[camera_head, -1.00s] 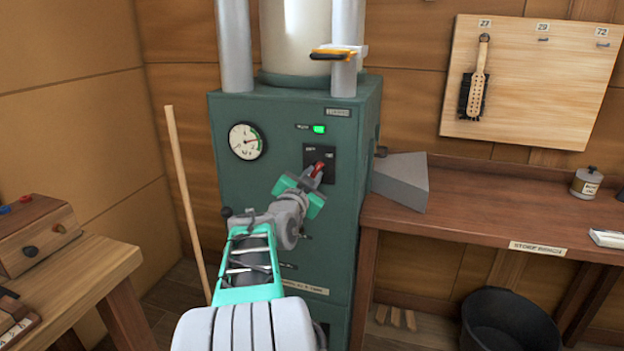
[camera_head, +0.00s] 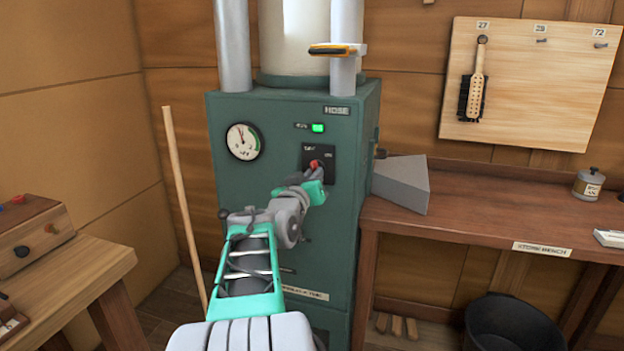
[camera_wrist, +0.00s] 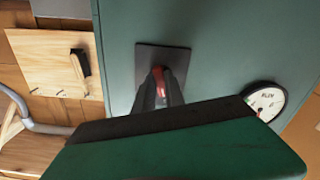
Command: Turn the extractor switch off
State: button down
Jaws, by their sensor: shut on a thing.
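The extractor switch is a red knob (camera_head: 315,164) on a black plate (camera_head: 331,168) on the front of the green cabinet (camera_head: 280,190). In the wrist view the red knob (camera_wrist: 161,74) sits between my dark fingers, on the dark plate (camera_wrist: 178,60). My gripper (camera_head: 316,172) is shut on the knob. The fingers and wrist hide much of the knob, so its exact setting is hard to read. A green lamp (camera_head: 318,128) above the plate is lit.
A round gauge (camera_head: 244,141) is left of the switch. A bench (camera_head: 480,215) with a grey wedge-shaped piece (camera_head: 402,183) stands at the right. A wooden pole (camera_head: 183,200) leans at the left, near another bench (camera_head: 75,275).

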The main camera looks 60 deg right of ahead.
jog(key=shift+n, duration=0.6)
jog(key=shift+s, duration=0.1)
jog(key=c, duration=1.4)
grip_release()
jog(key=s+a, duration=0.1)
jog(key=a, duration=0.6)
jog(key=shift+a, duration=0.35)
